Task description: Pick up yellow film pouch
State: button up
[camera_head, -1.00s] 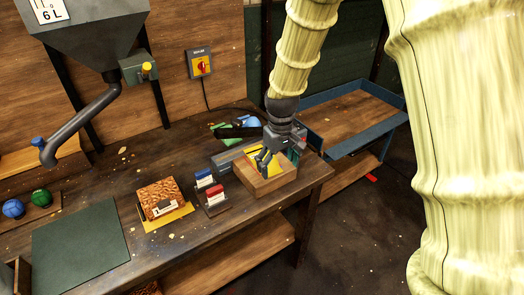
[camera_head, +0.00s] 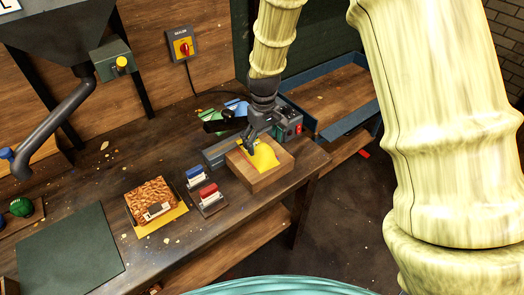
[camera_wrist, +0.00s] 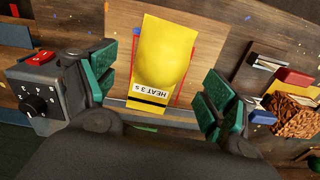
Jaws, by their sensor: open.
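The yellow film pouch (camera_head: 265,156) lies at the top of a light wooden box (camera_head: 268,181) near the right end of the workbench. In the wrist view the pouch (camera_wrist: 167,50) shows as a plump yellow bag lying between my fingers in the picture. A white label reading "HEAT 3 S" is at its near end. My gripper (camera_head: 250,148) is over the box's left back side, beside the pouch. In the wrist view my gripper (camera_wrist: 165,85) has its green-padded fingers wide apart with nothing held. Whether a finger touches the pouch cannot be told.
A grey sealer with a dial and red switch (camera_wrist: 42,90) stands behind the box. Blue and red stamps (camera_head: 210,194) and a brown shredded block (camera_head: 150,200) stand left of it. A green mat (camera_head: 68,255) lies farther left. A blue-edged tray table (camera_head: 335,95) is behind right.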

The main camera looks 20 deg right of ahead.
aim_at(262, 145)
jog(key=shift+s+d+f, duration=0.1)
jog(key=shift+s+f, duration=0.05)
jog(key=shift+f, duration=0.2)
jog(key=shift+w+a+f+p, duration=0.1)
jog(key=shift+a+f+p, duration=0.05)
jog(key=shift+f+p, duration=0.45)
jog(key=shift+w+a+f+p, duration=0.1)
jog(key=shift+f+p, duration=0.4)
jog(key=shift+f, duration=0.2)
jog(key=shift+f+p, duration=0.4)
jog(key=shift+f, duration=0.85)
jog(key=c, duration=1.3)
